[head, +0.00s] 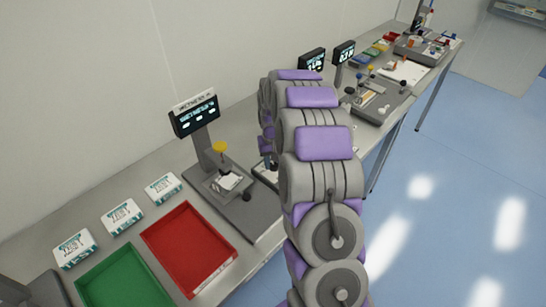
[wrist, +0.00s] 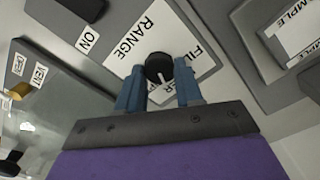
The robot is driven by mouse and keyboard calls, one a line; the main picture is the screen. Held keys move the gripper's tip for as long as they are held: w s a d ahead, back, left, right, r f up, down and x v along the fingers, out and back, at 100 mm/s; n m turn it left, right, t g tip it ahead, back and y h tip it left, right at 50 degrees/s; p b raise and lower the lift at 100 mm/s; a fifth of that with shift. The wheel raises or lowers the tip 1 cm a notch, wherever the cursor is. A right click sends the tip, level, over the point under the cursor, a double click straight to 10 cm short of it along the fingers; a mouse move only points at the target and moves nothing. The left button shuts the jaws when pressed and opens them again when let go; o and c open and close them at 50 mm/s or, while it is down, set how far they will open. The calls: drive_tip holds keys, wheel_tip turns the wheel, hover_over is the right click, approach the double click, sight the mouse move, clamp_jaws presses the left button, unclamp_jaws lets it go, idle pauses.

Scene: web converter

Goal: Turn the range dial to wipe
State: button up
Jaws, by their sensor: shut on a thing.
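The range dial (wrist: 158,66) is a round black knob with a white pointer line, in the upper middle of the wrist view. It sits on a white label plate (wrist: 140,42) that reads RANGE on its left side. Other words on the plate are partly hidden by the dial and my gripper. The pointer line runs down and slightly right in the picture, toward my gripper. My gripper (wrist: 158,84) has its blue fingers shut on the dial, one at each side. In the head view my arm hides the gripper and the dial.
An ON label (wrist: 88,40) lies left of the dial plate, and a SAMPLE card (wrist: 292,28) lies to the right. In the head view, a station with a screen (head: 196,115), a red tray (head: 190,245) and a green tray (head: 125,280) stand left of my arm.

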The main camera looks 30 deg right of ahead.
sight(274, 164)
drive_tip(key=m+p, duration=0.2)
drive_tip(key=m, duration=0.1)
drive_tip(key=shift+d+r+m, duration=0.1)
drive_tip(key=shift+r+m, duration=0.05)
drive_tip(key=shift+m, duration=0.15)
drive_tip(key=shift+m+p, duration=1.1)
drive_tip(key=shift+m, duration=0.8)
drive_tip(key=o, duration=1)
drive_tip(key=shift+o, duration=0.2)
wheel_tip(274, 164, up, 17)
drive_tip(key=p, duration=0.2)
